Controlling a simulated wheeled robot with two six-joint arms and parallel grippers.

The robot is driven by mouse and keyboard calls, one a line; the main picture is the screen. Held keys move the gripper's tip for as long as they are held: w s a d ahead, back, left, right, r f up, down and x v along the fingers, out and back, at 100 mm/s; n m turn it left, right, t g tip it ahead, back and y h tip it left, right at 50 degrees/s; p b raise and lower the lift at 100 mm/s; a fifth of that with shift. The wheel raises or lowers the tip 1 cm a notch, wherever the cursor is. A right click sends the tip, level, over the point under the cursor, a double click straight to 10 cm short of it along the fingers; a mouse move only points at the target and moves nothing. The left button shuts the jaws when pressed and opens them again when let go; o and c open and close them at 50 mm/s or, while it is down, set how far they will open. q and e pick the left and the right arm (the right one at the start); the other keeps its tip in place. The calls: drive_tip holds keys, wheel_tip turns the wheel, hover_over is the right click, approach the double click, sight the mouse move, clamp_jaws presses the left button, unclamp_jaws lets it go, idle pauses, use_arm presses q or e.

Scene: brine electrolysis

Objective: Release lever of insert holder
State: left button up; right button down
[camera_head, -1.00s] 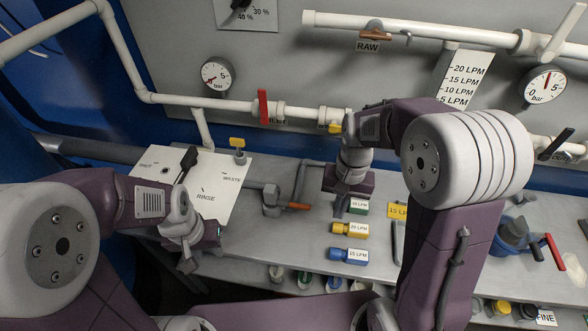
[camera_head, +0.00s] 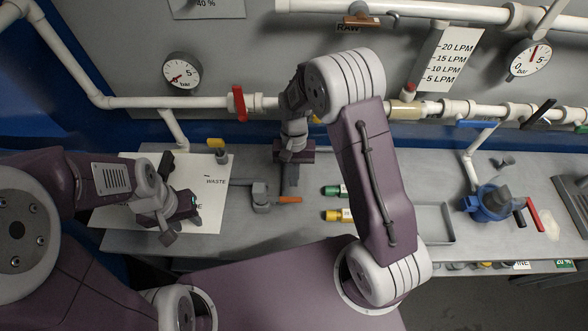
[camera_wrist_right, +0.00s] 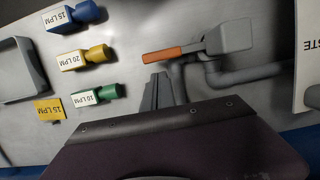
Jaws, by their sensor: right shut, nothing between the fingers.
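The insert holder (camera_head: 262,194) is a grey block with a pipe on the bench; its lever (camera_head: 289,199) has an orange handle pointing right in the head view. In the right wrist view the orange lever (camera_wrist_right: 162,55) reaches left from the grey holder block (camera_wrist_right: 232,38). My right gripper (camera_head: 290,190) is shut and empty, pointing down close behind the lever. Its fingertips (camera_wrist_right: 158,78) show just below the orange handle in the wrist view; contact cannot be told. My left gripper (camera_head: 180,228) hangs over the white panel's front edge; its jaw state is unclear.
Green (camera_head: 334,190) and yellow (camera_head: 334,215) labelled inserts lie right of the lever; a blue one (camera_wrist_right: 80,16) shows in the wrist view. A grey tray (camera_head: 448,238) and a blue valve body (camera_head: 482,205) stand further right. Pipes run behind.

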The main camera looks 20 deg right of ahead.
sight(284, 199)
drive_tip(key=f, duration=0.1)
drive_tip(key=s+f, duration=0.1)
drive_tip(key=f, duration=0.1)
drive_tip(key=shift+s, duration=0.3)
drive_tip(key=shift+w+f, duration=0.25)
drive_tip(key=shift+f, duration=0.05)
drive_tip(key=shift+s, duration=0.2)
